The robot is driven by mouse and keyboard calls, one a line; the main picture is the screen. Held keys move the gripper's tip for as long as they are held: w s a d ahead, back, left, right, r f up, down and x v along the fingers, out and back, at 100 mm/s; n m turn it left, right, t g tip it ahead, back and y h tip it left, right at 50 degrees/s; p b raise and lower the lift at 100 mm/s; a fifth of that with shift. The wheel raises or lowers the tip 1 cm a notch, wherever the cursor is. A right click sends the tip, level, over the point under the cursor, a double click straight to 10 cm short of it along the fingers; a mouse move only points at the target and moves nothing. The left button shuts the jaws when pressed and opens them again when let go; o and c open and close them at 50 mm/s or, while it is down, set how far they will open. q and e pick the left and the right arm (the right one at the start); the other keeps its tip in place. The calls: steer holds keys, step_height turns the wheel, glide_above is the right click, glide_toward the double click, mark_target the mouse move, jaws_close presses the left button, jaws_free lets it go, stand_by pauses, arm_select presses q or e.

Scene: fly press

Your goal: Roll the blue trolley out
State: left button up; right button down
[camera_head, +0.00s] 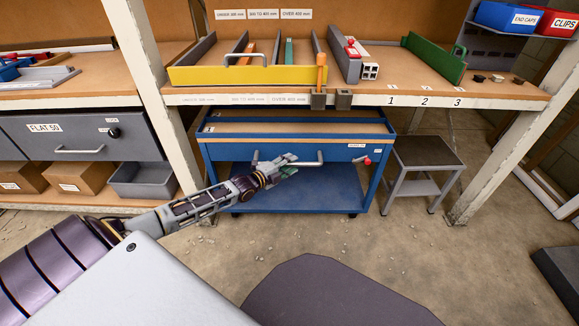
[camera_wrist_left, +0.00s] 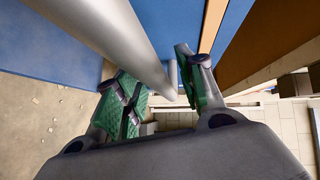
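The blue trolley (camera_head: 300,185) stands under the workbench, with an open lower shelf and a drawer-like front. Its pale horizontal handle bar (camera_head: 312,162) runs across the front. A small red knob (camera_head: 367,160) sits at the right of the front. In the left wrist view the grey bar (camera_wrist_left: 125,35) passes between the green-padded fingers of my left gripper (camera_wrist_left: 160,90). The fingers are apart, with visible gaps beside the bar. My right gripper is not in view.
A small stool (camera_head: 428,155) stands just right of the trolley. White bench legs (camera_head: 170,120) flank the bay. A grey drawer cabinet (camera_head: 75,138) is at the left. The concrete floor (camera_head: 240,245) before the trolley looks clear, apart from a dark shape (camera_head: 335,295) at the bottom.

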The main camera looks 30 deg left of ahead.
arm_select(q)
steer(key=shift+w, duration=0.15)
steer(key=shift+d, duration=0.1)
jaws_close()
stand_by(0.3)
